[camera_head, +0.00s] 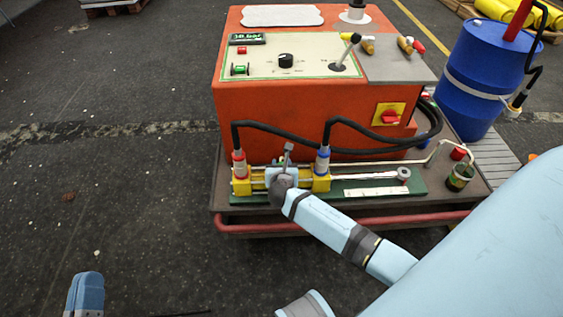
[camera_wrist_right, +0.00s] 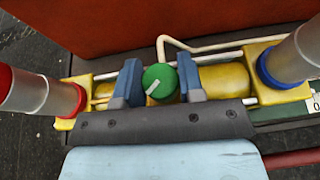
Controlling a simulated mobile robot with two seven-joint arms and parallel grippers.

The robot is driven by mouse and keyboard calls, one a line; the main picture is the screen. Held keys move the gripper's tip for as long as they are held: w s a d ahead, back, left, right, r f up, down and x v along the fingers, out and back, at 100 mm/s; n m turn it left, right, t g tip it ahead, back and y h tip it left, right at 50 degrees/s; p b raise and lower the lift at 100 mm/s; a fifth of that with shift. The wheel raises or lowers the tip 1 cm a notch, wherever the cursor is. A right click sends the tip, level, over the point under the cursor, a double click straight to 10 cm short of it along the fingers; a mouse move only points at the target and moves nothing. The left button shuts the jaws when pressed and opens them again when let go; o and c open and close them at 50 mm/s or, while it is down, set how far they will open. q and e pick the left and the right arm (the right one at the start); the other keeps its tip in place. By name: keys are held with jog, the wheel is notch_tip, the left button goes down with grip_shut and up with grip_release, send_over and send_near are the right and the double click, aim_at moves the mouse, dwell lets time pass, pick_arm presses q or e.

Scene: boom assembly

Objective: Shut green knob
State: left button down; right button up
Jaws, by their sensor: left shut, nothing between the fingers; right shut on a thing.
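The green knob (camera_wrist_right: 159,82) shows in the right wrist view as a round green cap with a white line across its face. It sits at the middle of a yellow cylinder (camera_wrist_right: 225,80). My right gripper (camera_wrist_right: 160,84) has its two blue fingers on either side of the knob and is shut on it. In the head view my right gripper (camera_head: 280,178) is over the middle of the cylinder assembly and hides the knob. My left gripper (camera_head: 85,293) is shut and empty at the bottom left, far from the cylinder.
A red-ended hose connector (camera_head: 239,164) and a blue-ended one (camera_head: 322,160) flank my right gripper. Black hoses (camera_head: 280,134) arch above, before the orange machine (camera_head: 290,115). A red rail (camera_head: 262,227) runs along the front. The floor at left is clear.

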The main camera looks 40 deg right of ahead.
pick_arm(q)
jog(key=shift+a+f+y, duration=0.15)
jog(key=shift+f+y, duration=0.15)
jog(key=shift+f, duration=0.2)
pick_arm(e)
jog(key=shift+m+h, duration=0.3)
jog(key=o, duration=0.9)
